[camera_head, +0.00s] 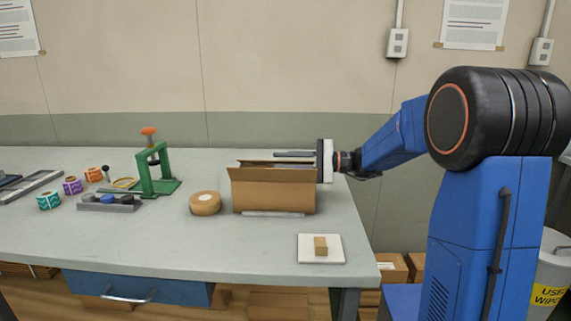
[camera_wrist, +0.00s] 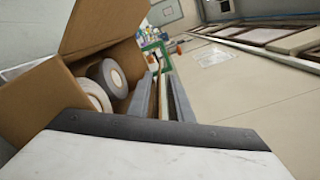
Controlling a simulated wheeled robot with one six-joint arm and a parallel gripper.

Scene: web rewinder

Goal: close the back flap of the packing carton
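The brown packing carton (camera_head: 273,196) stands on the bench with its top open; in the wrist view (camera_wrist: 40,100) grey and white rolls show inside it. Its far end flap (camera_wrist: 95,22) stands up in the wrist view. The back flap (camera_head: 262,163) shows as a thin strip along the carton's rear. My gripper (camera_head: 280,154) reaches in from the right over the carton's back edge, fingers pointing left. In the wrist view my gripper (camera_wrist: 160,82) is open, with a thin tan edge, apparently the back flap, between its fingers. Contact is unclear.
A tape roll (camera_head: 205,203) lies left of the carton, and a green press (camera_head: 153,170) stands farther left. A white pad with a small tan block (camera_head: 320,245) lies at the front right. The wall is behind the bench. Bare bench lies in front of the carton.

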